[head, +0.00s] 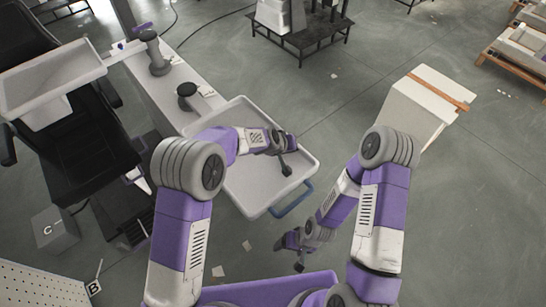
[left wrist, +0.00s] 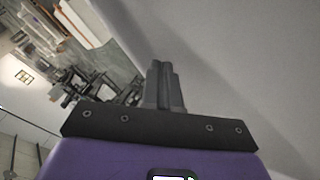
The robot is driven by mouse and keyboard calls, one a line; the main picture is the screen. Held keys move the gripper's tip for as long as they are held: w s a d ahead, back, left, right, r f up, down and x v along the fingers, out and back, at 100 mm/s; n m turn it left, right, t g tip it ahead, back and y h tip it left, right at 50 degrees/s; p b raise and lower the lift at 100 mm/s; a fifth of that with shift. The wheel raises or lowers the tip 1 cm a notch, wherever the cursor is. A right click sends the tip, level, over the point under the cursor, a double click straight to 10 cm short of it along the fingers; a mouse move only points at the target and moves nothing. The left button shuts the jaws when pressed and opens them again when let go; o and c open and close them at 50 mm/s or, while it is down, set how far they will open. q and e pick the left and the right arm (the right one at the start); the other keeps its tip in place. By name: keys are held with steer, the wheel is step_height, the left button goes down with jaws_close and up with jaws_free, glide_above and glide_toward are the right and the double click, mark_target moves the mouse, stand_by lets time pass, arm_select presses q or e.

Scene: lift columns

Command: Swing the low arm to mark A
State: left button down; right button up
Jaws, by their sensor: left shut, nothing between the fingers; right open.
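A wide pale tray (head: 252,198) with a blue handle (head: 292,198) on its near right edge lies low in the middle of the head view. I take it to be on the low arm; its support is hidden. My left gripper (head: 286,168) is shut and empty, over the tray's right part, near the rim; whether it touches cannot be told. In the left wrist view the closed fingers (left wrist: 164,85) are in front of a plain pale surface. My right gripper (head: 298,262) is open, low over the floor, apart from the handle. Mark A is not visible.
A second tray (head: 50,80) sits higher at the left, above a black chair (head: 85,150). A white bench (head: 150,85) carries grey posts. A card marked B (head: 94,288) and a box marked C (head: 55,230) stand lower left.

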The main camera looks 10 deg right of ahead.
arm_select(q)
steer(key=shift+s+a+f+b, duration=0.1)
steer(key=shift+s+a+b, duration=0.15)
steer(key=shift+a, duration=0.3)
steer(key=shift+s+a+f+b, duration=0.1)
steer(key=shift+s+a, duration=0.25)
steer(key=shift+a, duration=0.2)
steer(key=s+a+r+p, duration=0.1)
steer(key=s+a+r, duration=0.1)
steer(key=s+r, duration=0.4)
step_height(320, 180, up, 2)
steer(key=shift+s+a+r, duration=0.15)
steer(key=shift+s+a, duration=0.1)
steer(key=shift+a, duration=0.15)
arm_select(e)
steer(key=shift+s+a, duration=0.3)
steer(key=shift+s, duration=0.05)
